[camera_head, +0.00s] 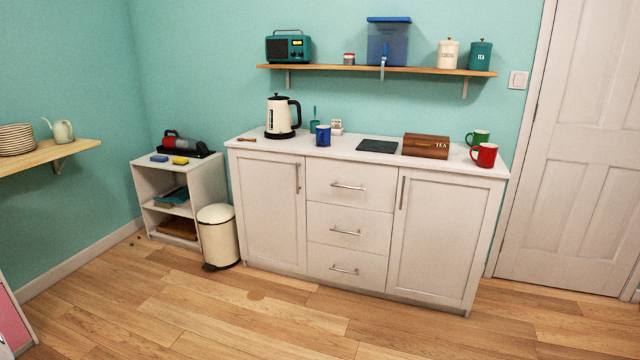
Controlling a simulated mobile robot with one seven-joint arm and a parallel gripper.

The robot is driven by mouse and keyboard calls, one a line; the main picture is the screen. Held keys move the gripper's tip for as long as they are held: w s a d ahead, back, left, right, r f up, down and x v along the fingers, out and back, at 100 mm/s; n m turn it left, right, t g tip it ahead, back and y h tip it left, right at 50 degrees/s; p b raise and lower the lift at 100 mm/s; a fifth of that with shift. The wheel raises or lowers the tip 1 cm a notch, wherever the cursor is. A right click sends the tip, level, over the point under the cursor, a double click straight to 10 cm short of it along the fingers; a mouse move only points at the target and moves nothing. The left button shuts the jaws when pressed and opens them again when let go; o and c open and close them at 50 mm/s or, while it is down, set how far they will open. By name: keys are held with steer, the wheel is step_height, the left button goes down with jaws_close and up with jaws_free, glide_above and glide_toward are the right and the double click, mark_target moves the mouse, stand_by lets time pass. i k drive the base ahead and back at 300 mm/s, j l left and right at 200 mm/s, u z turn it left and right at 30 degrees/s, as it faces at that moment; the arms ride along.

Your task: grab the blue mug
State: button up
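The blue mug (323,136) stands upright on the white cabinet's top (347,147), left of its middle. It is right of the kettle and left of a flat dark slab. A small teal pot with something upright in it stands just behind the mug on the left. The mug's handle is hard to make out at this size. My gripper is not in view.
On the same top are a kettle (282,117), a dark slab (377,146), a wooden tea box (426,146), a red mug (484,155) and a green mug (478,138). A bin (217,236) stands left of the cabinet. The wooden floor in front is clear.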

mark_target(323, 132)
steer(key=i, duration=2.55)
steer(key=i+u, duration=0.15)
steer(key=i, duration=0.4)
steer(key=i+l+u, duration=0.2)
steer(key=i, duration=0.35)
steer(key=u, duration=0.15)
